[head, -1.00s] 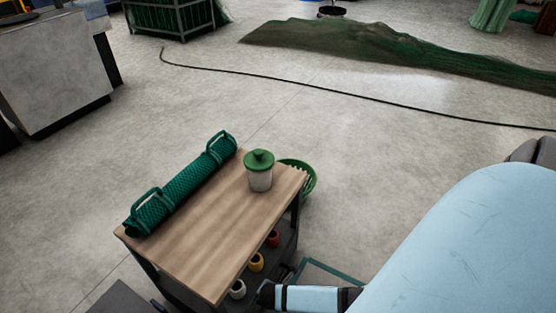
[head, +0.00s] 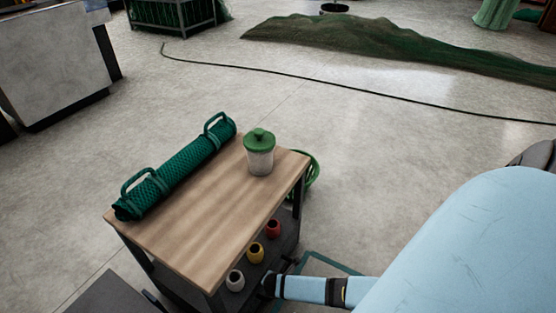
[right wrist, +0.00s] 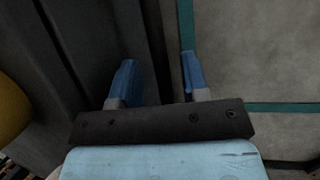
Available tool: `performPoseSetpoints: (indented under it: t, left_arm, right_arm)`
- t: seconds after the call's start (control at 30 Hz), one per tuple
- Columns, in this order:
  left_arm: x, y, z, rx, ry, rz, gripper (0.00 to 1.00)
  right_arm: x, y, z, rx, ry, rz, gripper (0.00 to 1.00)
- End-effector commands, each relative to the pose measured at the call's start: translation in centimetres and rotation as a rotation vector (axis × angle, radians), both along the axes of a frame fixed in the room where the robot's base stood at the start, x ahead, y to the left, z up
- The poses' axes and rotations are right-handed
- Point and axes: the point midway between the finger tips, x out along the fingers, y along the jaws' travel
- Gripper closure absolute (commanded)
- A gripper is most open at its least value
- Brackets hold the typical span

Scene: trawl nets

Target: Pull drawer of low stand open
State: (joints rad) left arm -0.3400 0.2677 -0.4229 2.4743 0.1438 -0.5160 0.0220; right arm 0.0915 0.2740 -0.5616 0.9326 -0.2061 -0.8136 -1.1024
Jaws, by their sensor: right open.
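The low stand has a wooden top (head: 205,225), dark legs and a dark lower shelf (head: 285,232). I cannot make out a drawer front or handle in the head view. My right gripper (head: 268,284) is low beside the stand's right side, near the lower shelf. In the right wrist view, its two blue fingers (right wrist: 158,62) are apart with nothing held between them. A dark edge (right wrist: 155,45) runs between and beyond the fingers; whether they touch it I cannot tell. My left gripper is not in view.
White, yellow (head: 256,252) and red pots sit on the shelf. A green coil (head: 309,172) lies behind. A dark box (head: 108,294) is at lower left. Open floor lies beyond.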

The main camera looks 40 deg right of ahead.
Motion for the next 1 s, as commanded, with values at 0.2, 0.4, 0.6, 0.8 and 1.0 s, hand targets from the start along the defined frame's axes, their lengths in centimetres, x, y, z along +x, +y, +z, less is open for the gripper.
performPoseSetpoints:
  t: [0.2,0.4,0.6,0.8,1.0]
  left_arm:
    - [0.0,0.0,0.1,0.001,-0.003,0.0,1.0]
    - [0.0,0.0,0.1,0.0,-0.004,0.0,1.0]
    - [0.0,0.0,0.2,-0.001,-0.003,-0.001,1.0]
    - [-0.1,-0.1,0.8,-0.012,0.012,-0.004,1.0]
    - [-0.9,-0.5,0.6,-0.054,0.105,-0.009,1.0]
  right_arm:
    - [0.0,0.0,0.0,0.0,0.0,0.0,0.58]
    - [0.0,0.0,0.0,0.0,0.0,0.0,1.0]
    - [-0.1,-0.1,0.0,0.0,0.0,0.0,1.0]
    - [-1.2,-0.6,0.2,-0.002,0.003,0.0,1.0]
    - [-3.7,-2.4,0.4,-0.004,0.006,-0.001,1.0]
